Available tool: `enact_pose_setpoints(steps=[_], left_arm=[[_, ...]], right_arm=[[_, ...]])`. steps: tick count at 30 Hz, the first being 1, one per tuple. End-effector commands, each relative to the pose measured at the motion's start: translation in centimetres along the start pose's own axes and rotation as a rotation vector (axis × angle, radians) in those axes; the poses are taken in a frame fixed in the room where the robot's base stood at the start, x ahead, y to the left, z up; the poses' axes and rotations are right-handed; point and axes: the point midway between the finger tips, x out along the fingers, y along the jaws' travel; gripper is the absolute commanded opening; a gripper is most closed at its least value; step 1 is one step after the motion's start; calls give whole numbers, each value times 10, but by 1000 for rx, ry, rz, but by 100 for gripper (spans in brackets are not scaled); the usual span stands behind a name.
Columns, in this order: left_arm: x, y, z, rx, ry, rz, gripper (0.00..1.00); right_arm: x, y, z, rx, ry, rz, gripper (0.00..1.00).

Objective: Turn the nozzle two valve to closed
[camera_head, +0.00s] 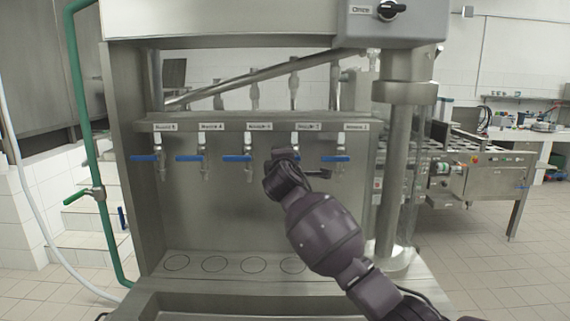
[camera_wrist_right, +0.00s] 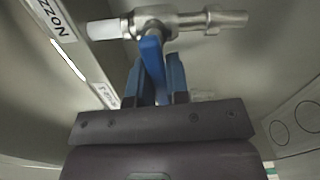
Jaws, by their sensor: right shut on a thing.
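The fourth valve from the left, under a blurred label that looks like nozzle two (camera_head: 307,126), stands behind my right gripper (camera_head: 283,160) in the head view. Its metal body (camera_head: 298,139) shows above my wrist, and its blue handle is hidden there. In the right wrist view, the blue handle (camera_wrist_right: 152,58) sits between the blue fingertips of my right gripper (camera_wrist_right: 158,82), which is shut on it. The handle stands out sideways from the metal pipe (camera_wrist_right: 185,22). My left gripper is not in view.
Neighbouring valves with blue handles hang on both sides, nozzle three (camera_head: 238,158) to the left and nozzle one (camera_head: 337,159) to the right. A vertical steel column (camera_head: 396,170) stands to the right. A knob (camera_head: 390,10) is at upper right. Circles mark the tray (camera_head: 215,266) below.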

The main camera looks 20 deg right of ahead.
Motion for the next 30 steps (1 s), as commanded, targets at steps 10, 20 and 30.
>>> enact_pose_setpoints(steps=[10,20,30], left_arm=[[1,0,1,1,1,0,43],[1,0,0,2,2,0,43],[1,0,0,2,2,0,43]], right_arm=[[0,2,0,106,0,-3,0],[0,2,0,117,0,-2,0],[0,2,0,115,0,-2,42]])
